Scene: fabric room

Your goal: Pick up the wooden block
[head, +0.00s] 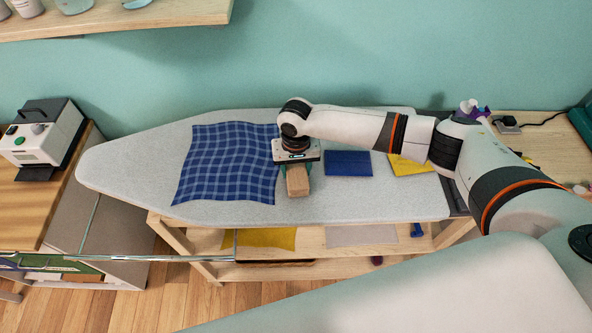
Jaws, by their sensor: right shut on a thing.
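The wooden block (298,182) is a small tan block near the middle of the grey ironing board (130,170). My right gripper (296,168) comes down over it from above and is shut on it. The gripper hides the block's far end. I cannot tell whether the block rests on the board or is just above it. My left gripper is not in the head view.
A blue checked cloth (228,163) lies left of the block. A folded blue cloth (348,163) and a yellow cloth (408,165) lie to the right. A white machine (42,138) stands at far left. The board's left end is clear.

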